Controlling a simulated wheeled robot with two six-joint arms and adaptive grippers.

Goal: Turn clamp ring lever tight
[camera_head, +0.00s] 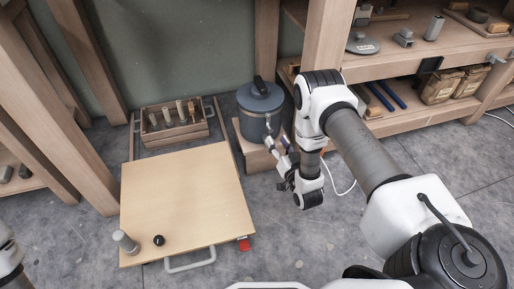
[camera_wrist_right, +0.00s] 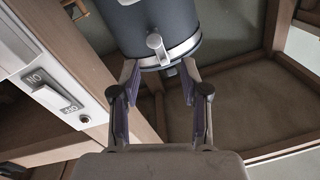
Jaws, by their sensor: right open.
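A blue-grey drum (camera_head: 252,128) with a dark lid (camera_head: 261,97) stands left of my right arm in the head view. In the right wrist view the drum (camera_wrist_right: 188,22) carries a bright metal clamp ring (camera_wrist_right: 184,51). A short grey lever (camera_wrist_right: 155,42) with a rounded end sits on the ring. My right gripper (camera_head: 276,143) is beside the drum's front right. In the wrist view the right gripper (camera_wrist_right: 160,76) is open, its fingertips on either side below the lever; contact cannot be told. My left gripper is not in view.
The drum rests on a wooden block (camera_head: 258,160). A tool crate (camera_head: 174,131) is behind. Shelves (camera_head: 430,60) are at right. A rocker switch (camera_wrist_right: 57,97) is at left in the wrist view.

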